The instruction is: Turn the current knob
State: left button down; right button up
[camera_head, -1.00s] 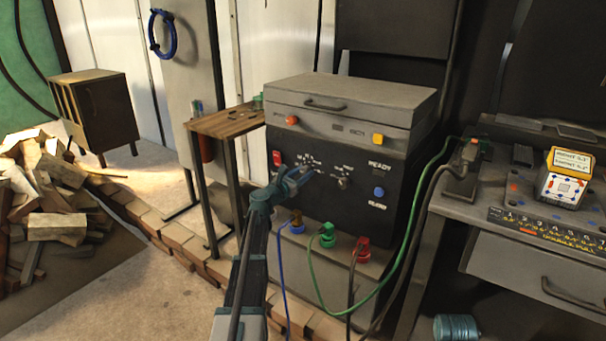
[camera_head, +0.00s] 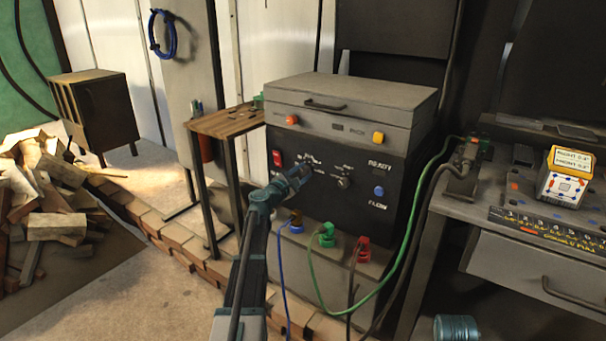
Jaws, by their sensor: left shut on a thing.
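The dark welding machine (camera_head: 335,212) stands in the middle of the view, with a light grey lid on top. Its front panel carries a red switch, white markings and knobs. My left gripper (camera_head: 303,174) reaches up from below to the left part of the panel. It is shut on a knob there, which the fingers mostly hide; I cannot read its label. A second small knob (camera_head: 343,183) shows just right of the gripper, untouched. My right gripper is not in view.
Blue, green and red cable plugs (camera_head: 327,235) sit below the panel, and their cables hang down in front. A small wooden side table (camera_head: 226,122) stands at the left. A grey workbench (camera_head: 540,243) stands at the right.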

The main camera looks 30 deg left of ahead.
pick_arm(q)
jog(key=m, duration=0.5)
jog(key=shift+m, duration=2.6)
jog(key=shift+h, duration=0.3)
jog(key=shift+c, duration=2.2)
grip_release()
jog(key=shift+s, duration=0.15)
jog(key=s+a, duration=0.1)
jog(key=s, duration=1.2)
jog(key=shift+s+f, duration=0.2)
jog(key=shift+s, duration=0.1)
